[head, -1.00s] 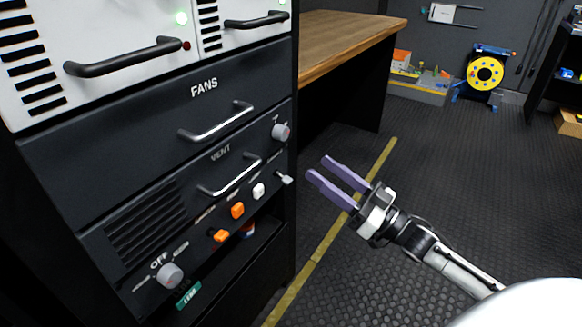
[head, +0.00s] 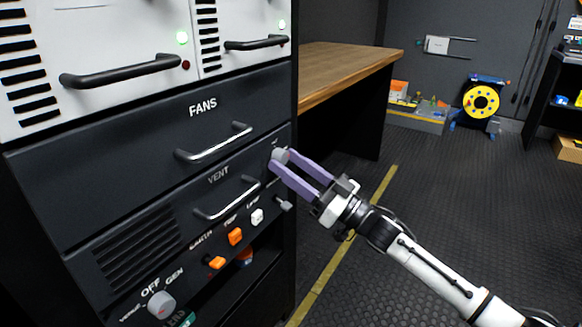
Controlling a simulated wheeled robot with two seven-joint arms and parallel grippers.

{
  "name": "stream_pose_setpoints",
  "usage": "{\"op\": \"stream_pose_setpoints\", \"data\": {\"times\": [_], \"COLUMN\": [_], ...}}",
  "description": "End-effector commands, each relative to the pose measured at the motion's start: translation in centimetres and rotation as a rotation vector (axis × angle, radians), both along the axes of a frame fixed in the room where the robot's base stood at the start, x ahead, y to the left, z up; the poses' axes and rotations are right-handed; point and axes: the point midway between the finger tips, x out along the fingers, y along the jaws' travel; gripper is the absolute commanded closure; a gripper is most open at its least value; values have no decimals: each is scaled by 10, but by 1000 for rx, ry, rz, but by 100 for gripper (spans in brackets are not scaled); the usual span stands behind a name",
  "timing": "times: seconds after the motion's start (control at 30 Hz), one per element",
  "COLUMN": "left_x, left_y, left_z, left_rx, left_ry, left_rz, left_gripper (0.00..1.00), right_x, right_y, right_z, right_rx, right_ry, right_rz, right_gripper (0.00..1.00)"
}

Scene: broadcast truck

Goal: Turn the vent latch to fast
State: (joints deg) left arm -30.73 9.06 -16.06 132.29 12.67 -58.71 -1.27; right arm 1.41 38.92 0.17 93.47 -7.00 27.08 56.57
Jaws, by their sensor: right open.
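The black VENT panel (head: 80,259) sits below the FANS panel in the rack. A small round grey knob (head: 279,155) is at its upper right corner; I take it for the vent latch. Its label is too small to read. My right gripper (head: 281,159) reaches in from the right with its purple fingers open. The fingertips are at the knob, one on each side of it in the picture; I cannot tell whether they touch it. A small grey lever (head: 285,205) sits lower on the panel's right edge, below the fingers. My left gripper is not in view.
The FANS drawer handle (head: 214,145) juts out above. A wooden desk (head: 345,67) stands behind. Floor at right is clear.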

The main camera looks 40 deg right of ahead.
Motion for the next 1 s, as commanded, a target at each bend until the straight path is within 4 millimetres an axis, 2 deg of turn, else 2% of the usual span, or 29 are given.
{"op": "stream_pose_setpoints", "data": {"times": [0.13, 0.3, 0.4, 0.77, 1.0], "left_x": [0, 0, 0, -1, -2], "left_y": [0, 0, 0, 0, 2], "left_z": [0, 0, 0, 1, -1], "left_rx": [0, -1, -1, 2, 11], "left_ry": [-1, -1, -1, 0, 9], "left_rz": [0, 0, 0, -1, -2], "left_gripper": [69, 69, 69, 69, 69], "right_x": [0, 0, 0, 0, 1], "right_y": [0, 0, 0, -2, -4], "right_z": [0, 0, 0, 1, 2], "right_rx": [0, 0, 0, -64, -219], "right_ry": [0, 0, 0, -26, -91], "right_rz": [0, 0, 0, 0, 0], "right_gripper": [54, 83, 95, 95, 95]}}
